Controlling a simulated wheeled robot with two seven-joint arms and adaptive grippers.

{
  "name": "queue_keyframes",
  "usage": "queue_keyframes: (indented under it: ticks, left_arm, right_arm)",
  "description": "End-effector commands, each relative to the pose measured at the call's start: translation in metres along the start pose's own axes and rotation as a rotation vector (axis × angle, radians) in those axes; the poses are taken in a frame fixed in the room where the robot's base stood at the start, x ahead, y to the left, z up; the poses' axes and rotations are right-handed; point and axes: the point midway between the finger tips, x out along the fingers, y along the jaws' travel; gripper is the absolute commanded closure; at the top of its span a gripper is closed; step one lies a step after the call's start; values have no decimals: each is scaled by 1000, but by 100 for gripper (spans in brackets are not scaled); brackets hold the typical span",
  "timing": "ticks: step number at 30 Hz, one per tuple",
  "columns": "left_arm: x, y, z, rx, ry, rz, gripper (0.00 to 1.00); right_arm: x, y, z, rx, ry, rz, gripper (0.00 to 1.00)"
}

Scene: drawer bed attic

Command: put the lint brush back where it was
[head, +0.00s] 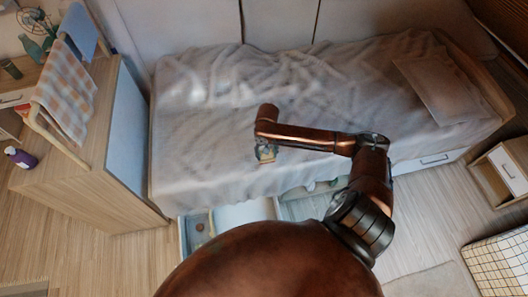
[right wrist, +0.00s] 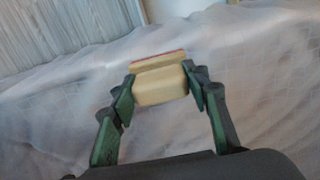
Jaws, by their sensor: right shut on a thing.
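The lint brush (right wrist: 160,85) is a pale wooden block with a thin reddish strip along its far edge. My right gripper (right wrist: 161,88) is shut on it, one finger on each side. In the head view the right gripper (head: 265,150) hangs over the front part of the bed, with the lint brush (head: 266,157) small at its tip. The bed (head: 210,110) has a rumpled grey cover. An open drawer (head: 200,232) sticks out below the bed's front side, partly hidden by my body and arm. My left gripper is not in view.
A pillow (head: 440,88) lies at the bed's right end. A nightstand (head: 505,170) and a checked cushioned item (head: 500,262) are at the right.

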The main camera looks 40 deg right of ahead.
Motion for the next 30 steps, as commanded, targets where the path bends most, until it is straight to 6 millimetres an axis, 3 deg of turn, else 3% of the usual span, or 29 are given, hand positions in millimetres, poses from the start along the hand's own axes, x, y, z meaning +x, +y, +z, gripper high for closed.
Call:
queue_keyframes:
  ticks: [4, 12, 20, 26, 30]
  left_arm:
    - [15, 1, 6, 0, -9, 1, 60]
    - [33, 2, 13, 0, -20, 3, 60]
    - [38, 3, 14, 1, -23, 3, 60]
    - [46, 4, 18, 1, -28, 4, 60]
    - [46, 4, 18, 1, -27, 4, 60]
  right_arm:
    - [20, 3, -37, 3, 0, 2, 80]
    - [62, 6, -69, 0, -2, 1, 80]
    - [75, 7, -81, 0, -1, 0, 80]
    - [103, 8, -80, -1, -2, 2, 80]
    - [103, 7, -81, -2, 2, 1, 80]
